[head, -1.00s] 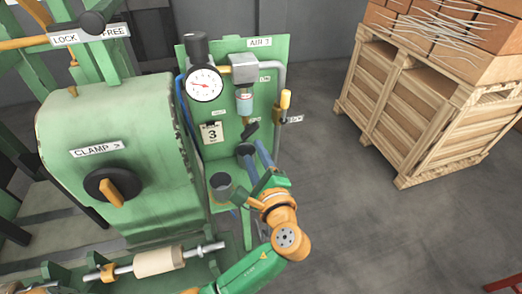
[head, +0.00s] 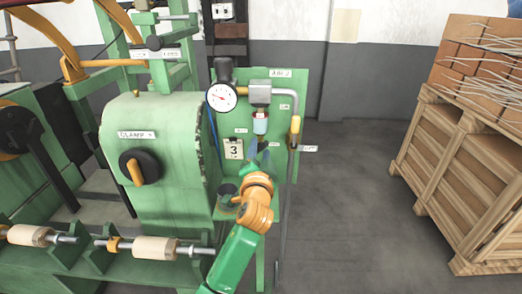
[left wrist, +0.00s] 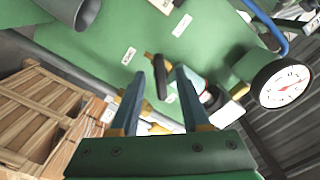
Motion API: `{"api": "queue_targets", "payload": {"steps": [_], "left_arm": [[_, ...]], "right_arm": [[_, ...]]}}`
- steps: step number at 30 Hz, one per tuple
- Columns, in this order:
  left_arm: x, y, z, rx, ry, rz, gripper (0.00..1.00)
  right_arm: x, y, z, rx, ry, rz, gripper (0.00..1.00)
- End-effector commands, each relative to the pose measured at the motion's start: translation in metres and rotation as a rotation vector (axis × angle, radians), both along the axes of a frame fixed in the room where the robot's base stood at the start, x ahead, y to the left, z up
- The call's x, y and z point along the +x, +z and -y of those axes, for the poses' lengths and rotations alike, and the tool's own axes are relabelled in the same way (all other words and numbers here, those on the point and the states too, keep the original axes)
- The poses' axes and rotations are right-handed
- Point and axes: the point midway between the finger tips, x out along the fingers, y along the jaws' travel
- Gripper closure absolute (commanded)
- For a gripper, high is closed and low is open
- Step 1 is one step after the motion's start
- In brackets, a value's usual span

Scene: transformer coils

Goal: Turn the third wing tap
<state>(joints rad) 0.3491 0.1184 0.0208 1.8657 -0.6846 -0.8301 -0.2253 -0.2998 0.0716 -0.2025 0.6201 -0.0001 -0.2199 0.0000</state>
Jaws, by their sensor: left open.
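The green AIR 3 panel (head: 288,92) stands right of the green machine, with a "3" tag (head: 233,149) on it. In the left wrist view, a black wing tap (left wrist: 161,84) with a brass stem shows on this panel. My left gripper (left wrist: 159,72) is open. Its two blue fingers lie on either side of the black tap in that view; whether they reach its depth or touch it I cannot tell. In the head view my left gripper (head: 262,153) is at the panel's lower part and mostly hides the tap. My right gripper is not in view.
A pressure gauge (head: 221,97), a filter bowl (head: 260,123) and a yellow handle (head: 295,128) on a grey pipe sit close around the gripper. A grey cup (head: 228,194) stands below left. A wooden crate (head: 455,175) is at right, with clear floor between.

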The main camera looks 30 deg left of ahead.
Motion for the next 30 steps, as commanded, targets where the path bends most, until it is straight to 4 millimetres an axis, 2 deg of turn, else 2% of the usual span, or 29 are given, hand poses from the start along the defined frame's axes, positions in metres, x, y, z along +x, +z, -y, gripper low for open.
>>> {"api": "queue_targets", "payload": {"steps": [5, 10, 22, 30], "left_arm": [[0.0, -0.0006, 0.0, 0.001, 0.0, -0.001, 0.54], [-0.0001, -0.0007, 0.0002, 0.001, 0.001, -0.001, 1.0], [-0.0002, -0.0012, 0.0, -0.026, 0.002, 0.015, 1.0], [-0.0003, -0.0018, 0.0001, -0.165, 0.002, 0.099, 1.0]], "right_arm": [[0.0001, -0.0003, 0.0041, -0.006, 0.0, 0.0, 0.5], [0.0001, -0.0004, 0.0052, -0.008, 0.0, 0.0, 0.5], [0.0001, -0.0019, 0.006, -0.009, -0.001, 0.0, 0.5], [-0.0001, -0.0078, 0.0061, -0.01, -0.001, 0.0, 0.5]]}}
